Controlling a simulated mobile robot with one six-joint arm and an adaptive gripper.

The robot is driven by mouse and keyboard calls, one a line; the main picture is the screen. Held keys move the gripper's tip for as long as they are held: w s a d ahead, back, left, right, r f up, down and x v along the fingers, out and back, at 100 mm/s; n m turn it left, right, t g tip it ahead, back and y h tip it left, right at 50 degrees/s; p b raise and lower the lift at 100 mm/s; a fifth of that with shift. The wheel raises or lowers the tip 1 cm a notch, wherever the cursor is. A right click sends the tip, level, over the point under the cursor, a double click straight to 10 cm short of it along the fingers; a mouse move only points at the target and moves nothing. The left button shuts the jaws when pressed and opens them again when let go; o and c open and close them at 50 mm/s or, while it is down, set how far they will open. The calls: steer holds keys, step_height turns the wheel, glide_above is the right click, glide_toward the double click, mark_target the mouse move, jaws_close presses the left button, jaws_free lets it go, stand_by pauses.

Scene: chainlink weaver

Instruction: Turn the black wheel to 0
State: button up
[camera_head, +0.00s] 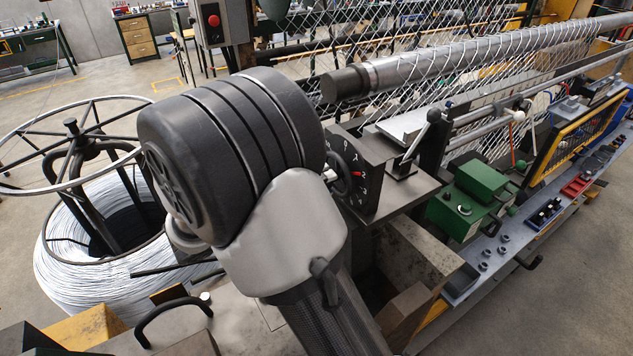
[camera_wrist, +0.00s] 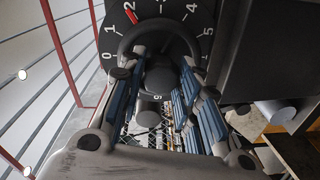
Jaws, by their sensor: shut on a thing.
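The black wheel (camera_wrist: 160,80) sits in front of a round black dial (camera_wrist: 165,13) with white numbers in the wrist view. The numbers 0 to 5 show around the upper rim, and a lower part is hidden. Another red mark is at the 2. My gripper (camera_wrist: 162,64) is shut on the wheel, one finger on each side.
A lever (camera_head: 415,143) stands right of the dial. A green box (camera_head: 468,200) and a control panel lie farther right. A chain-link mesh (camera_head: 480,60) and roller run behind. A wire coil (camera_head: 75,245) stands at left.

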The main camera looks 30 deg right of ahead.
steer(key=n+p, duration=0.2)
steer(key=n, duration=0.3)
steer(key=shift+g, duration=0.3)
steer(key=n+p, duration=0.2)
steer(key=n, duration=0.2)
steer(key=shift+n+p, duration=0.35)
steer(key=shift+n, duration=0.45)
steer(key=shift+f, duration=0.15)
steer(key=o, duration=1.1)
steer(key=shift+c, duration=0.2)
steer(key=a, duration=1.2)
steer(key=shift+s+r, duration=0.2)
steer(key=shift+r, duration=0.2)
